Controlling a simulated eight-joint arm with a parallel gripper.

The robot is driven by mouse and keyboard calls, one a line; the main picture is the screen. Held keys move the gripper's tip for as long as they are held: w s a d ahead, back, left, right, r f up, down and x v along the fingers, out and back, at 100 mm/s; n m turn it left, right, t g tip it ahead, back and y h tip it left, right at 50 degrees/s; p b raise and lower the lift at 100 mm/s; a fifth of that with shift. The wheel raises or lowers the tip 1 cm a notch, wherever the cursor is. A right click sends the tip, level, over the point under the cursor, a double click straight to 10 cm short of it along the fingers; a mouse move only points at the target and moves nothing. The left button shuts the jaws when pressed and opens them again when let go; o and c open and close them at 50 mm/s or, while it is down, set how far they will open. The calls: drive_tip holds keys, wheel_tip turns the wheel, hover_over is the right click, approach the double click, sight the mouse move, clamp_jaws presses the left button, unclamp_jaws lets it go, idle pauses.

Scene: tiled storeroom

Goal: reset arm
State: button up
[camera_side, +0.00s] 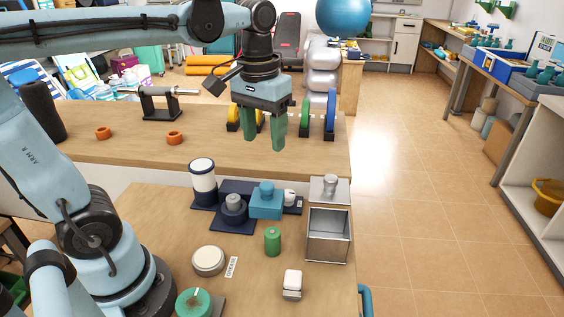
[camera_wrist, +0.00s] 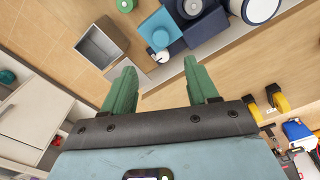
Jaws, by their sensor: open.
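My gripper (camera_side: 264,136) is raised above the workbench in the side view, with its two green fingers pointing down. The fingers are apart with nothing between them. The wrist view also shows the open gripper (camera_wrist: 160,85) and its spread green fingers. The light blue arm reaches in from the left and the gripper hangs clear of everything below it.
Below stand a blue block-like piece (camera_side: 266,203), a white and dark cylinder (camera_side: 203,178), a green cylinder (camera_side: 272,241) and an open metal box (camera_side: 328,238). Colored discs (camera_side: 330,112) stand upright on the rear bench (camera_side: 210,150). The tiled floor (camera_side: 420,180) at right is clear.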

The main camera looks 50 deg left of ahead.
drive_tip(key=shift+s+d+f+m+t, duration=0.3)
drive_tip(key=shift+f+m+t, duration=0.3)
drive_tip(key=shift+f+t, duration=0.55)
drive_tip(key=shift+s+d+f+m+t, duration=0.35)
drive_tip(key=shift+f+m+t, duration=0.25)
drive_tip(key=shift+f+t, duration=0.5)
drive_tip(key=shift+s+d+f+m+t, duration=0.3)
drive_tip(key=shift+f+m+t, duration=0.3)
drive_tip(key=shift+f+t, duration=0.55)
